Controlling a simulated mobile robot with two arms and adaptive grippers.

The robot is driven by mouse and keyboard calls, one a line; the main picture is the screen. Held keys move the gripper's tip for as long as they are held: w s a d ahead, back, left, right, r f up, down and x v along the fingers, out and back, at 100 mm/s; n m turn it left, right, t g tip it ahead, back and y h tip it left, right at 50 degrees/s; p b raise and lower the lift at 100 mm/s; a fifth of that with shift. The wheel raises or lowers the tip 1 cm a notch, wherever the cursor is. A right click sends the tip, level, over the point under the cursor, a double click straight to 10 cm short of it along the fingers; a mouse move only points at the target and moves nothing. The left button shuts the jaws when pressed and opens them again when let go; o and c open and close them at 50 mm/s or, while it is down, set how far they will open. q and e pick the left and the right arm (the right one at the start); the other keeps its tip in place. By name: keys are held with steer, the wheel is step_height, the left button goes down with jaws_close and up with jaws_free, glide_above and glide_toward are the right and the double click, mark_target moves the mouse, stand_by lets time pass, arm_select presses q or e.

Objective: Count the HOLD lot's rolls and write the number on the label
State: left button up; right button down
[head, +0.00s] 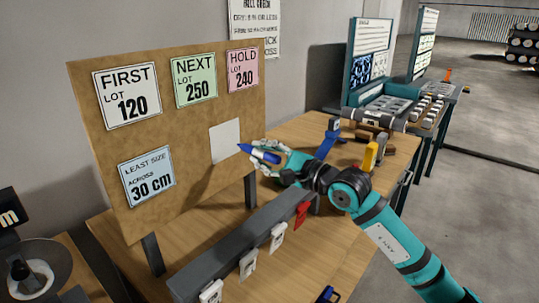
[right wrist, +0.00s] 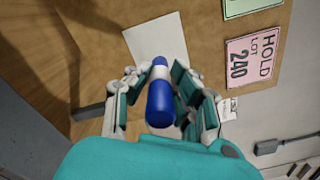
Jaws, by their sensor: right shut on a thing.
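A blue marker (head: 258,153) with a white band is held in my right gripper (head: 277,158), which is shut around it. Its pointed blue tip faces left, at the right edge of a blank white label (head: 225,142) on the brown board (head: 193,120). In the right wrist view the marker (right wrist: 160,98) lies between the fingers, and its far end overlaps the white label (right wrist: 152,38). I cannot tell whether the tip touches. The pink HOLD card (head: 242,70) reads lot 240; it also shows in the right wrist view (right wrist: 251,57). My left gripper is not in view.
The board also carries a FIRST 120 card (head: 126,94), a NEXT 250 card (head: 195,79) and a 30 cm card (head: 147,176). A grey rail (head: 240,245) with white clips stands on the wooden table (head: 165,262). Dark rolls (head: 522,42) are stacked far right.

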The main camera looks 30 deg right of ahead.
mark_target(251, 147)
steer(key=shift+w+a+f+b, duration=0.25)
steer(key=shift+w+f+b, duration=0.1)
steer(key=shift+w+f, duration=0.3)
steer(key=shift+w+a+f, duration=0.2)
steer(key=shift+w, duration=0.35)
steer(key=shift+w+a+f, duration=0.15)
steer(key=shift+w, duration=0.35)
step_height(251, 147, up, 3)
steer(key=shift+s+r+p, duration=0.1)
steer(key=shift+r+p, duration=0.1)
steer(key=shift+p, duration=0.7)
steer(key=shift+r+p, duration=0.45)
steer(key=shift+r, duration=0.3)
steer(key=shift+s+f+b, duration=0.1)
steer(key=shift+f+b, duration=0.15)
steer(key=shift+b, duration=0.15)
steer(key=shift+s+d+r, duration=0.1)
steer(key=shift+s+d, duration=0.05)
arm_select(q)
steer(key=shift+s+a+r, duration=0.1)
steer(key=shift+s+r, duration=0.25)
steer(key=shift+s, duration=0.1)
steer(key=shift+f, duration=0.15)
arm_select(e)
steer(key=shift+w, duration=0.35)
